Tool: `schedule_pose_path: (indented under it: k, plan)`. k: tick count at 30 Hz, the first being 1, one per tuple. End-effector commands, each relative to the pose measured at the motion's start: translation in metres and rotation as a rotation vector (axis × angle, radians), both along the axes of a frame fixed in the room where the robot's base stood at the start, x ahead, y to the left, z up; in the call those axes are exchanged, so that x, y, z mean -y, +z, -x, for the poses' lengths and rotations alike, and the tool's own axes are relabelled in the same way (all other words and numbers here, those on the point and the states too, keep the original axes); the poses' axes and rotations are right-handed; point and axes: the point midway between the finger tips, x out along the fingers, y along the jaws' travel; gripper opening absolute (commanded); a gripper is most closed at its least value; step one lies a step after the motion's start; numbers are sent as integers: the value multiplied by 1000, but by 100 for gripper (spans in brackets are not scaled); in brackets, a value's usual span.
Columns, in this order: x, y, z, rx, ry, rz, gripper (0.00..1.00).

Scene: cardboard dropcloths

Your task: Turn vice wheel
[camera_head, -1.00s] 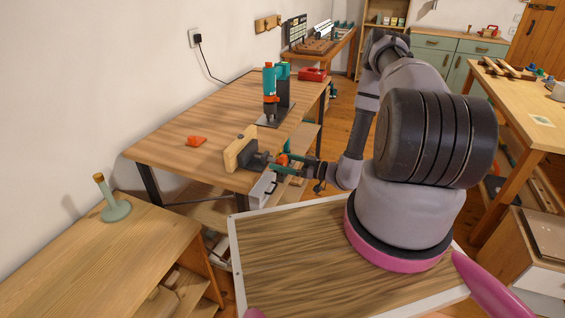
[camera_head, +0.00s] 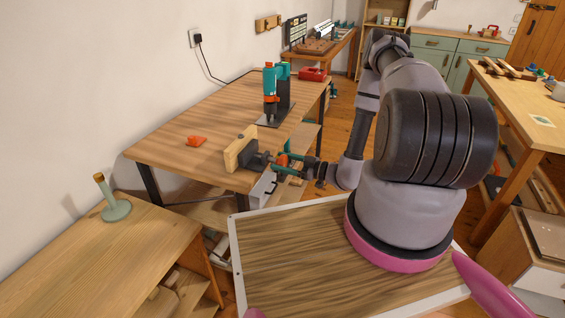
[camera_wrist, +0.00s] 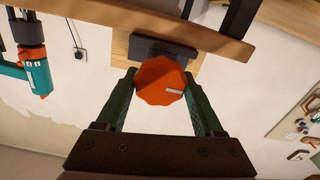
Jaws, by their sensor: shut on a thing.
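The vice (camera_head: 252,158) sits at the near right edge of the wooden workbench, with a pale wooden jaw and a dark body. Its orange wheel (camera_wrist: 161,81) faces the wrist camera, round with scalloped edges and a light mark right of its middle. My gripper (camera_wrist: 160,95) has its two green fingers on either side of the wheel, closed against its rim. In the head view my gripper (camera_head: 283,165) reaches the vice from the right, and only a small part of the orange wheel (camera_head: 284,158) shows between the fingers.
A teal drill press (camera_head: 270,90) stands on the workbench (camera_head: 205,110) behind the vice. A small orange object (camera_head: 196,141) lies left of the vice. A red box (camera_head: 312,74) is at the far end. A lower wooden table (camera_head: 60,255) stands at the left.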

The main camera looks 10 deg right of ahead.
Motion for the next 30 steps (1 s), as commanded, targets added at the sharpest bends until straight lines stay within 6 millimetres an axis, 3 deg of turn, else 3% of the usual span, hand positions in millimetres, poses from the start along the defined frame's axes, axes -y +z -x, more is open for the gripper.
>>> schedule_pose_path:
  k: [30]
  plan:
    - [-1,-3,3,779,-1,569,14]
